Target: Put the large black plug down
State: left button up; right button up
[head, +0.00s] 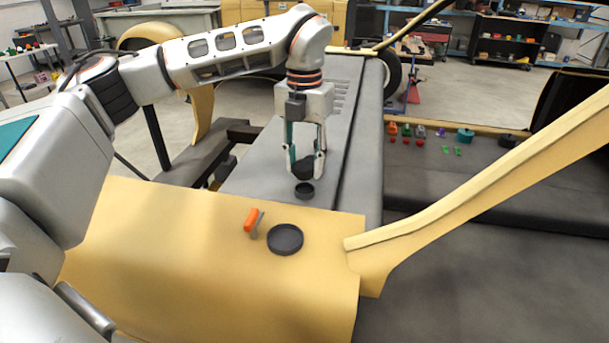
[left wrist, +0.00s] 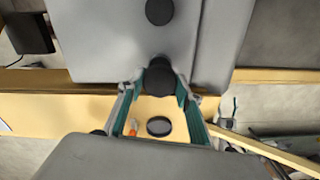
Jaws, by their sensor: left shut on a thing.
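My left gripper (head: 305,165) points down over the grey panel. Its fingers are shut on a black round plug (head: 303,169), taken to be the large black plug. In the left wrist view the black plug (left wrist: 160,78) sits between the tips of my left gripper (left wrist: 163,90). In the head view a smaller-looking black round piece (head: 304,191) lies on the grey panel just below the held plug. Whether the held plug touches the panel, I cannot tell. My right gripper is not in view.
A black round dish (head: 285,239) and an orange-handled tool (head: 252,220) lie on the yellow panel (head: 180,250). Small coloured parts (head: 406,131) stand to the right, behind a slanting yellow beam (head: 480,180). The grey panel (head: 355,150) is clear right of the gripper.

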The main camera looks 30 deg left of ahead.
aim_at(305, 177)
pick_arm(q)
jog(key=shift+f, duration=1.95)
jog(key=shift+f, duration=0.3)
jog(key=o, duration=1.1)
jog(key=shift+c, duration=0.2)
notch_tip(305, 177, up, 13)
jog(key=shift+f, duration=0.2)
